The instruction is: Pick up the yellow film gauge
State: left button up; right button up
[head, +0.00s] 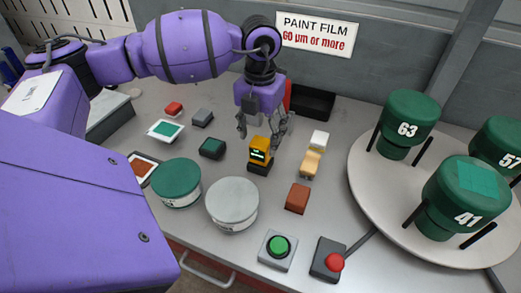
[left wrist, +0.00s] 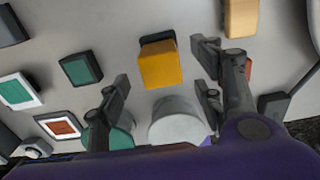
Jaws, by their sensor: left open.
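The yellow film gauge (head: 259,149) stands on a small dark base on the grey table, with a lit green display on its front. In the left wrist view the gauge (left wrist: 161,66) shows as a yellow block near the top middle, beyond and between the fingers. My left gripper (head: 263,124) hangs pointing down just above and behind the gauge in the head view. Its fingers are apart and empty, and they show in the left wrist view (left wrist: 165,88). I cannot tell whether a finger touches the gauge. My right gripper is not in view.
A wooden brush-like block (head: 311,160) stands close right of the gauge, and a dark green-topped block (head: 212,148) to its left. Green (head: 176,182) and grey (head: 232,203) round tins stand in front. A turntable (head: 371,200) with numbered green cylinders fills the right. Buttons (head: 279,247) sit at the front.

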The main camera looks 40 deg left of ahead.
aim_at(261, 142)
pick_arm(q)
notch_tip(261, 142, down, 3)
jog(key=shift+w+f, duration=0.1)
jog(key=c, duration=1.3)
jog(key=shift+r, duration=0.75)
jog(key=s+d+r, duration=0.9)
jog(key=d+r, duration=0.1)
jog(key=r, duration=0.1)
jog(key=shift+d+r+b, duration=0.3)
jog(key=shift+d+r, duration=0.05)
